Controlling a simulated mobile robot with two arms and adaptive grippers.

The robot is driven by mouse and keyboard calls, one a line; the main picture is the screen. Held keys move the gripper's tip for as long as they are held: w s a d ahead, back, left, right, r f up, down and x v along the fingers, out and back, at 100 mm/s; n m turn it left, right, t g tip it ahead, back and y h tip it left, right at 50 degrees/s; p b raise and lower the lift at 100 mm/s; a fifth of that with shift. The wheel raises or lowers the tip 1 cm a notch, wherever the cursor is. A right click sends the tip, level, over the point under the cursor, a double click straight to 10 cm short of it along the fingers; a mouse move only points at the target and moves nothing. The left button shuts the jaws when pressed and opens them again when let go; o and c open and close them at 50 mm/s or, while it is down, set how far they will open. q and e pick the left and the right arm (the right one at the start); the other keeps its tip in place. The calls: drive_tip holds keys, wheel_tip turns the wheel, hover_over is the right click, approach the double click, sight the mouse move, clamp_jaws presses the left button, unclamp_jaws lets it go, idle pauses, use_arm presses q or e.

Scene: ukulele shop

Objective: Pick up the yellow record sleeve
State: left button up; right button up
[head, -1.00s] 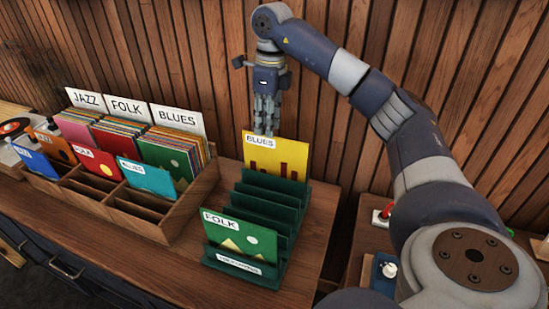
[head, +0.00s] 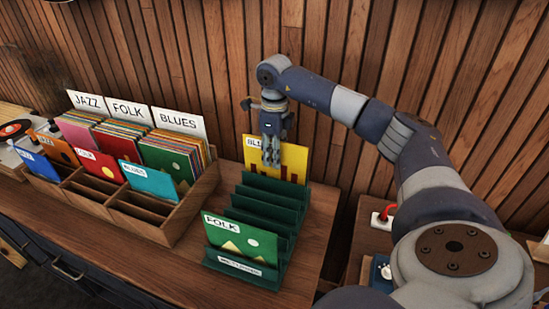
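The yellow record sleeve (head: 293,161) stands upright in the rear slot of the dark green rack (head: 262,212). It has a partly covered "BLUES" label and dark red bars. My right gripper (head: 271,158) points down over the sleeve's upper edge, with its fingers overlapping the sleeve's upper middle and hiding part of the label. I cannot tell whether the fingers touch the sleeve or are closed on it. My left gripper is not in view.
A green "FOLK" sleeve (head: 240,238) stands in the rack's front slot; the slots between are empty. A wooden record crate (head: 186,212) with several sleeves stands left of the rack. The slatted wall (head: 330,100) rises close behind. Bare counter (head: 312,232) lies right of the rack.

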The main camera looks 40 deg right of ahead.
clamp_jaws()
idle(0.3)
